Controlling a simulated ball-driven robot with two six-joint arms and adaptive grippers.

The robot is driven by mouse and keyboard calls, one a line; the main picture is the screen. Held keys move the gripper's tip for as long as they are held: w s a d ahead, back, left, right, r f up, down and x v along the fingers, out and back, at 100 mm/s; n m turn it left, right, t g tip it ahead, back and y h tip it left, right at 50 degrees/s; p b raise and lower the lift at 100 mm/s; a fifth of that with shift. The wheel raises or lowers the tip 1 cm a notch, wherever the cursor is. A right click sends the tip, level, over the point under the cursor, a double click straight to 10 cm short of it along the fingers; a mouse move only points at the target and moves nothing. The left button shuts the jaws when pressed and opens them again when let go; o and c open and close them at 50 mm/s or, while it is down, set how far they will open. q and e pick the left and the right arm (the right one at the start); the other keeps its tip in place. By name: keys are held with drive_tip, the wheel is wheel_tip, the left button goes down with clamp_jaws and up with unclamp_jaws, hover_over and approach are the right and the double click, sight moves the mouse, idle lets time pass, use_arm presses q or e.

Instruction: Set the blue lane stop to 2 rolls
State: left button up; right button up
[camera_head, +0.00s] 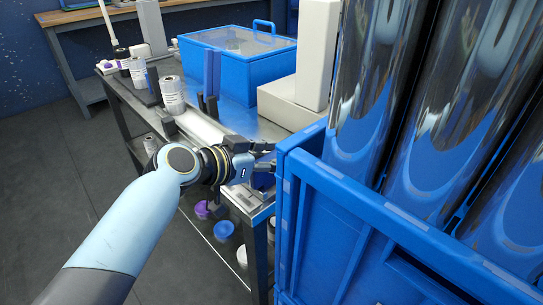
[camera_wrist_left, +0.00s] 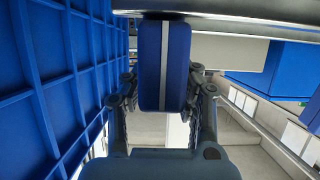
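My left gripper (camera_head: 262,160) reaches over the near end of the metal table, beside the large blue crate. In the left wrist view its two fingers (camera_wrist_left: 162,90) stand on either side of a rounded blue block with a pale vertical stripe (camera_wrist_left: 150,65), which looks like the blue lane stop. No clear gap shows between fingers and block, so the gripper appears shut on it. In the head view the gripper and the crate corner hide most of that block. The roll count setting cannot be read. My right gripper is not in view.
The blue crate (camera_head: 345,215) with big shiny cylinders (camera_head: 440,110) stands close on the right of the gripper. White rolls (camera_head: 172,95) stand on the metal table (camera_head: 245,119). A lidded blue bin (camera_head: 235,75) is behind. Floor (camera_head: 50,180) is clear at left.

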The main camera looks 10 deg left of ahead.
use_arm(q)
clamp_jaws()
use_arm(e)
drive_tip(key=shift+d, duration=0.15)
use_arm(q)
drive_tip(key=w+a+b, duration=0.3)
drive_tip(key=a, duration=0.1)
drive_tip(key=w+a+b, duration=0.3)
drive_tip(key=a, duration=0.2)
drive_tip(key=w+a+b, duration=0.3)
drive_tip(key=a, duration=0.1)
drive_tip(key=shift+a+f, duration=0.25)
drive_tip(key=shift+f, duration=0.1)
drive_tip(key=shift+w+a+r+b, duration=0.1)
drive_tip(key=shift+w+a+b, duration=0.5)
drive_tip(key=shift+a+b, duration=0.3)
drive_tip(key=shift+w+a+r, duration=0.15)
drive_tip(key=shift+w+a, duration=0.15)
drive_tip(key=shift+a, duration=0.2)
drive_tip(key=shift+r, duration=0.15)
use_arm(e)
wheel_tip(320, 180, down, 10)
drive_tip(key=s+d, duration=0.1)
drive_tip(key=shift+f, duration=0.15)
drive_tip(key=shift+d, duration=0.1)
